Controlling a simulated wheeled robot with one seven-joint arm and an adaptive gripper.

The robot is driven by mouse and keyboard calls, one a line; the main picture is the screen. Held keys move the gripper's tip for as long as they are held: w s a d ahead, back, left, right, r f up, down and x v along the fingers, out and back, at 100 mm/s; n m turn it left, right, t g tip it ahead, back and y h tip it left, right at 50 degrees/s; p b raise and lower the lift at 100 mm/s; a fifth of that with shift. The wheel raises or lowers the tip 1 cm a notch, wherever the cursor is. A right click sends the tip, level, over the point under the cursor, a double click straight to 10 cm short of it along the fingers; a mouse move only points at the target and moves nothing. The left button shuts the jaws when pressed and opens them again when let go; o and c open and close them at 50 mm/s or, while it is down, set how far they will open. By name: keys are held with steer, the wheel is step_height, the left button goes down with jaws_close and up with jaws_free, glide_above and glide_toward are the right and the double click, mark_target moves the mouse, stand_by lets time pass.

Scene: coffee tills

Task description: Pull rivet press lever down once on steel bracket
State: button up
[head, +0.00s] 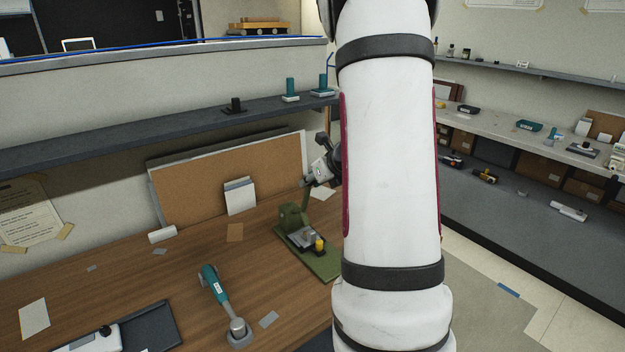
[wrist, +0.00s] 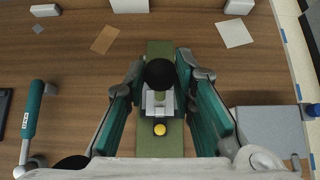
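The green rivet press (head: 292,218) stands on the wooden bench, left of my arm. Its lever rises toward my gripper (head: 309,178). In the wrist view the lever's round black knob (wrist: 160,73) lies between the two fingertips of my gripper (wrist: 160,68). The fingers are spread apart, one on each side of the knob; I cannot tell whether they touch it. The grey steel bracket (wrist: 158,104) lies on the press's green base (wrist: 158,149), partly hidden by the knob. A yellow round piece (wrist: 160,129) sits at the near side of the bracket; it shows in the head view too (head: 319,244).
A teal-handled tool (head: 214,285) lies on the bench to the left, with a dark tray (head: 152,330) nearer. A cork board (head: 225,175) leans at the back below a shelf (head: 150,125). A grey box (wrist: 268,132) is right of the press in the wrist view.

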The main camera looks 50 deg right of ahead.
steer(key=s+a+f+b, duration=0.1)
steer(key=s+f+b, duration=0.3)
steer(key=s+f, duration=0.1)
steer(key=shift+s+b, duration=0.2)
steer(key=shift+b, duration=0.15)
stand_by(0.3)
steer(key=shift+s+a+f+b, duration=0.15)
steer(key=shift+s+f+b, duration=0.2)
steer(key=shift+f+b, duration=0.15)
steer(key=shift+s+a+f+b, duration=0.1)
steer(key=shift+s+f+b, duration=0.3)
steer(key=shift+f, duration=0.2)
steer(key=shift+w, duration=0.1)
